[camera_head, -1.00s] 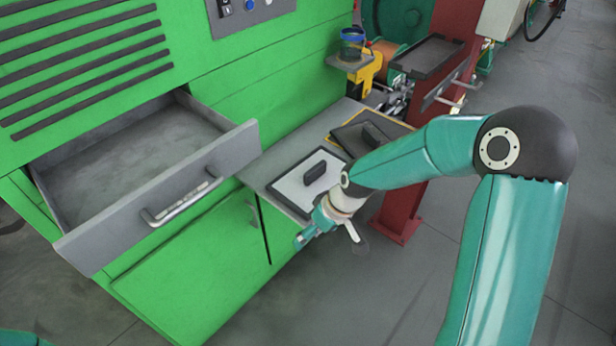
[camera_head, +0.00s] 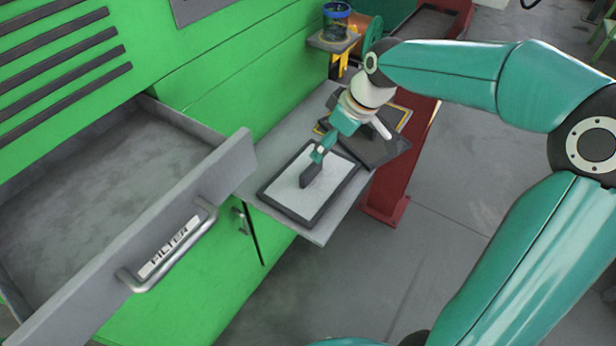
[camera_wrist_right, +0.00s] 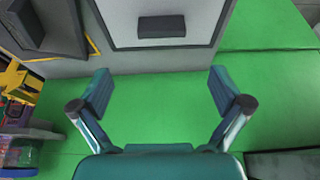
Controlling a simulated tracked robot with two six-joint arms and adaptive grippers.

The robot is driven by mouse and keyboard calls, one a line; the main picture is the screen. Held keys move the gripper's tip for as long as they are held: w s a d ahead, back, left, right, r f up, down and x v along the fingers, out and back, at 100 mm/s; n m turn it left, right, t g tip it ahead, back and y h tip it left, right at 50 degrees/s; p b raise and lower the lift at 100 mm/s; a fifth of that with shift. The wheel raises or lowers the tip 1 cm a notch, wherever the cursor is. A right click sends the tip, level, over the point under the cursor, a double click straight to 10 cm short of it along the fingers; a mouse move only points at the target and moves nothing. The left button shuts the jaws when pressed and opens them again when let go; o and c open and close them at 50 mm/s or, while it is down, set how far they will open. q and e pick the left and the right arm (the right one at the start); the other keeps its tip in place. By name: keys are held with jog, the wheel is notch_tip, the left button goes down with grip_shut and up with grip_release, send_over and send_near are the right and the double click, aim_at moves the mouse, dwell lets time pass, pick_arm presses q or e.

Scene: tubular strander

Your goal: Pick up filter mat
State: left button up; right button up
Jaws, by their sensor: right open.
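The filter mat, a pale panel in a dark frame (camera_head: 333,201), lies flat on a grey shelf (camera_head: 327,233). Its dark upright handle (camera_head: 308,176) stands at its middle. In the right wrist view the mat (camera_wrist_right: 120,35) and its handle (camera_wrist_right: 162,27) are at the top. My right gripper (camera_head: 322,152) is over the mat's far side, close to the handle in the picture. In the wrist view this gripper (camera_wrist_right: 162,92) is open and empty, with the handle beyond the fingertips and not between them. My left gripper is not in view.
An open, empty grey drawer (camera_head: 85,205) labelled FILTER juts out at left. A darker panel (camera_head: 372,150) lies beside the mat, partly behind my gripper. A small stand holds a blue-rimmed jar (camera_head: 337,22).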

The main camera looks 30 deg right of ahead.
aim_at(311, 167)
jog(key=x, duration=0.7)
jog(key=shift+w+a+f, duration=0.1)
jog(key=shift+w+f, duration=0.05)
jog(key=x, duration=0.5)
jog(key=shift+p, duration=0.3)
jog(key=c, duration=1)
jog(key=shift+c, duration=0.3)
